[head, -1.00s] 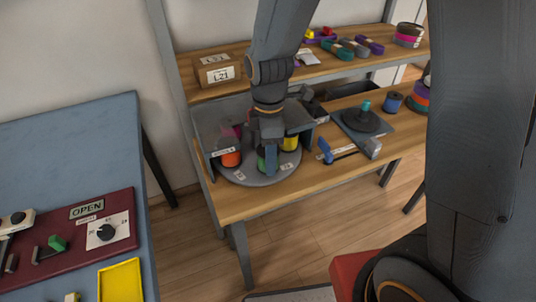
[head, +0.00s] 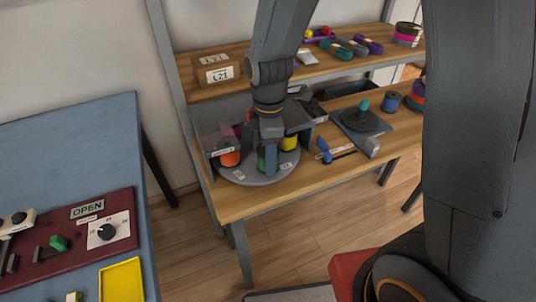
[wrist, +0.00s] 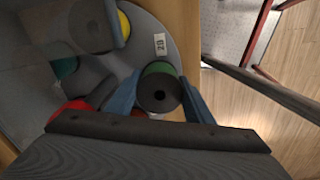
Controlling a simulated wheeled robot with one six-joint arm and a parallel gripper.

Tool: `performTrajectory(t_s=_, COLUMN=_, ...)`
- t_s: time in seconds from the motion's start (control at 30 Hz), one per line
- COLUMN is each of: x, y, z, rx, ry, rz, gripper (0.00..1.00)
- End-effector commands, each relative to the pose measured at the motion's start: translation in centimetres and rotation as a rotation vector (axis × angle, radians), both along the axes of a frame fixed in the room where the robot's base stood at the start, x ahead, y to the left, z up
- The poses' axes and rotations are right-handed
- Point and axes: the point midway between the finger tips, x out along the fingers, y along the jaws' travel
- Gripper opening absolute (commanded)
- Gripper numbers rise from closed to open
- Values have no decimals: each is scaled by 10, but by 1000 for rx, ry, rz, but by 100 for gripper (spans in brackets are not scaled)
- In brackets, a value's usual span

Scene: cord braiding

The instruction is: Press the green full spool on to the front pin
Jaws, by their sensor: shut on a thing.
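The green spool (wrist: 158,88) sits between the two blue fingers of my gripper (wrist: 160,100) in the wrist view, its dark end with a centre hole facing the camera. In the head view, my gripper (head: 268,158) points down at the front of the round grey turntable (head: 240,176), and only a sliver of the green spool (head: 261,164) shows behind a finger. My gripper is shut on the spool. The front pin is hidden, and I cannot tell how far the spool sits on it.
A blue-handled tool (head: 324,150) and a dark round stand (head: 361,118) lie to the right on the bench.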

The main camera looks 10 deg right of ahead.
Motion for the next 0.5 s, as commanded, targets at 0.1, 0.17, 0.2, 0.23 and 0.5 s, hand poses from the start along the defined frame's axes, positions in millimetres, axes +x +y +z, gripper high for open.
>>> performTrajectory(t_s=0.1, x=0, y=0, z=-1, rx=0, ry=0, rz=0, gripper=24)
performTrajectory(t_s=0.17, x=0, y=0, z=-1, rx=0, ry=0, rz=0, gripper=24)
performTrajectory(t_s=0.2, x=0, y=0, z=-2, rx=0, ry=0, rz=0, gripper=24)
performTrajectory(t_s=0.23, x=0, y=0, z=-2, rx=0, ry=0, rz=0, gripper=24)
performTrajectory(t_s=0.5, x=0, y=0, z=-4, rx=0, ry=0, rz=0, gripper=24)
